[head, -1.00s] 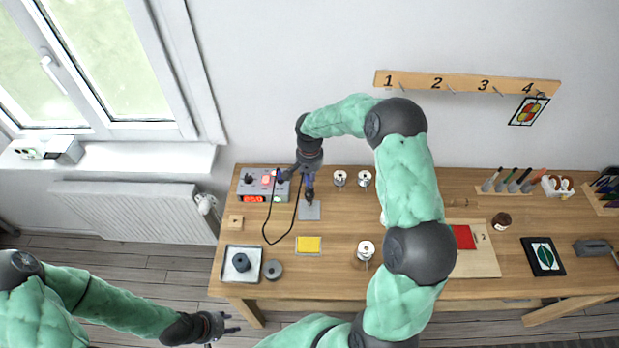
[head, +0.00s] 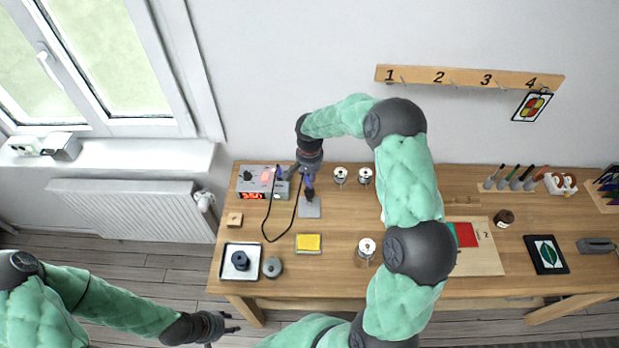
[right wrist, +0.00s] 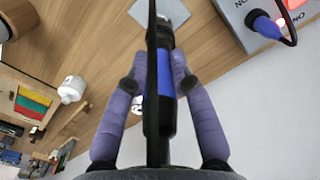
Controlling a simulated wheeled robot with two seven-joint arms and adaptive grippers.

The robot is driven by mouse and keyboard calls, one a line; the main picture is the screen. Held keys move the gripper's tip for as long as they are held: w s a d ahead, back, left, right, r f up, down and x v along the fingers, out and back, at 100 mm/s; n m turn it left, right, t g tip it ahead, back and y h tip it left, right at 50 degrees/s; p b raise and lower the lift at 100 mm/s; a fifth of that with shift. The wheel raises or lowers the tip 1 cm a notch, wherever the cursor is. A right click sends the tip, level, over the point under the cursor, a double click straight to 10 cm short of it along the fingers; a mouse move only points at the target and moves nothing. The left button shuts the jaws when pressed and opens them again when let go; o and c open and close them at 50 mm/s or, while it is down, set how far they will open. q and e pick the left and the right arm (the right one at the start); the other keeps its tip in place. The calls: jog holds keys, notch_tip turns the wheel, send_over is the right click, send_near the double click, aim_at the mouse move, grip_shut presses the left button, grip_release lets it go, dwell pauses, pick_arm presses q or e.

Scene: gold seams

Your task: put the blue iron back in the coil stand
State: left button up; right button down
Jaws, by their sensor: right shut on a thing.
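My right gripper (head: 308,186) is above the back left of the bench. In the right wrist view, its purple fingers (right wrist: 158,80) are shut on the blue iron (right wrist: 166,78), with a black cable running along the handle in front of it. The iron's tip is hidden there. A grey plate (head: 309,210), which looks like the coil stand's base, lies just below the gripper; it also shows in the right wrist view (right wrist: 172,9). The coil itself is not clear, and I cannot tell whether the iron touches it. My left gripper (head: 225,325) is open and empty off the bench's front left.
The soldering station (head: 255,184) with a lit red display stands left of the plate, its black cable (head: 266,232) looping over the bench. Spools (head: 340,174), a yellow sponge (head: 308,242) and a white tray (head: 228,265) are nearby. My right arm covers the bench's middle.

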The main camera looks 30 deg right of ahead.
jog(key=shift+f+b, duration=0.4)
jog(key=shift+f, duration=0.1)
jog(key=c, duration=1)
grip_release()
jog(key=shift+o, duration=0.4)
jog(key=o, duration=0.4)
jog(key=shift+r, duration=0.1)
jog(key=shift+r+p, duration=1.75)
jog(key=shift+r, duration=1.7)
jog(key=shift+f, duration=0.1)
